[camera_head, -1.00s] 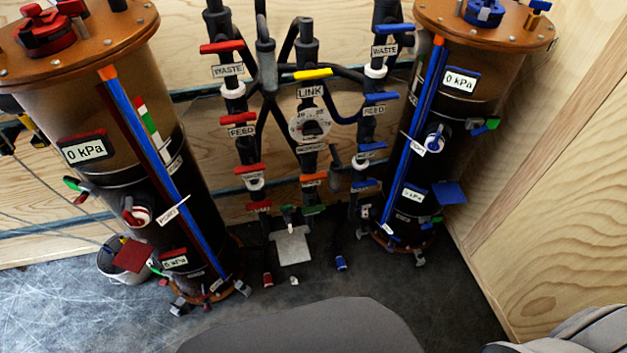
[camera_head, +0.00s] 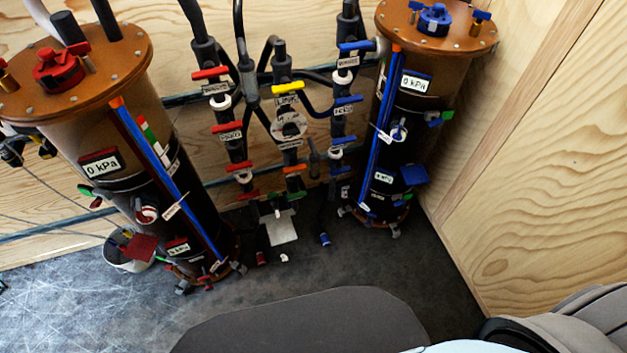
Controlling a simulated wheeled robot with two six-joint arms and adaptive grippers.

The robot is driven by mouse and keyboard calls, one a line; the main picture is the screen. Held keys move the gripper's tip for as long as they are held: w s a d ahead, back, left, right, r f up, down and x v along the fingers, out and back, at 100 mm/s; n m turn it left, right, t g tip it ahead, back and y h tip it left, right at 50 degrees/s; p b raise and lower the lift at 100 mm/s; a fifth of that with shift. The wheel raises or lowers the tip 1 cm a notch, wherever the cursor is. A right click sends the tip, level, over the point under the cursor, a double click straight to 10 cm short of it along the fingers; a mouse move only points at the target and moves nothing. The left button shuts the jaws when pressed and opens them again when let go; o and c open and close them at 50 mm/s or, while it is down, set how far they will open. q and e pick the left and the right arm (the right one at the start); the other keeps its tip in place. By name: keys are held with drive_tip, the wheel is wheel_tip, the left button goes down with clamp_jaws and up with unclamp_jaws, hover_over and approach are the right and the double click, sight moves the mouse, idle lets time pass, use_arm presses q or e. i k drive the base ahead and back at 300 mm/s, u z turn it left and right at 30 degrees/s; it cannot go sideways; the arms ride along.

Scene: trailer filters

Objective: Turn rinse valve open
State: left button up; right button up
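A valve manifold of dark pipes stands between two filter columns. Its left pipe carries red handles (camera_head: 210,73), its right pipe blue handles (camera_head: 356,46). The middle pipe has a yellow handle (camera_head: 288,86), a round white dial (camera_head: 289,126) and an orange handle (camera_head: 294,168). A small green handle (camera_head: 295,196) sits low beside the middle pipe. The small labels are too blurred to tell which valve is the rinse valve. Several handles lie crosswise to their pipes in the picture. Neither gripper is in view.
The left filter column (camera_head: 140,165) has red fittings; the right one (camera_head: 400,115) has blue fittings. A white bucket (camera_head: 125,262) stands by the left column. A pale plate (camera_head: 281,228) is below the manifold. Plywood walls (camera_head: 535,150) close the right side. Grey floor (camera_head: 90,310) is open in front.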

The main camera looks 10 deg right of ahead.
sight(293, 167)
drive_tip(key=z, duration=0.45)
drive_tip(key=k, duration=1.05)
drive_tip(key=z, duration=1.2)
drive_tip(key=i, duration=1.85)
drive_tip(key=u, duration=0.9)
drive_tip(key=i, duration=0.25)
drive_tip(key=u, duration=0.3)
